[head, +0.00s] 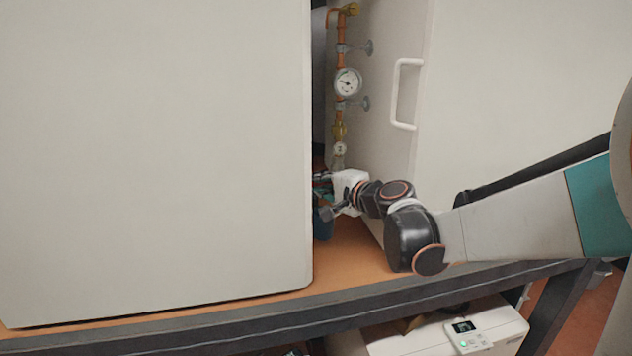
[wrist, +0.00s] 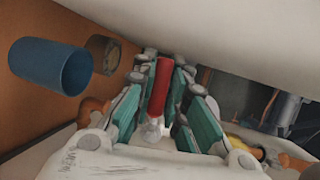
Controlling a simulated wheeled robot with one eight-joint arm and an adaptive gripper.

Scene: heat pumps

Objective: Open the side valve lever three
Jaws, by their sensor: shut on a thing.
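In the wrist view a red lever (wrist: 159,88) lies between the green-padded fingers of my gripper (wrist: 158,100). The fingers are shut on it, one on each side. In the head view my gripper (head: 325,183) reaches into the narrow gap between two white cabinets, low beside a copper pipe. The red lever is barely visible there, so its angle cannot be told from that view.
A large white cabinet (head: 150,150) stands left of the gap, and another with a white handle (head: 405,93) stands right. The copper pipe carries a round gauge (head: 347,82). A blue cup-like cylinder (wrist: 50,66) is near my gripper. Wooden shelf surface (head: 350,255) lies below.

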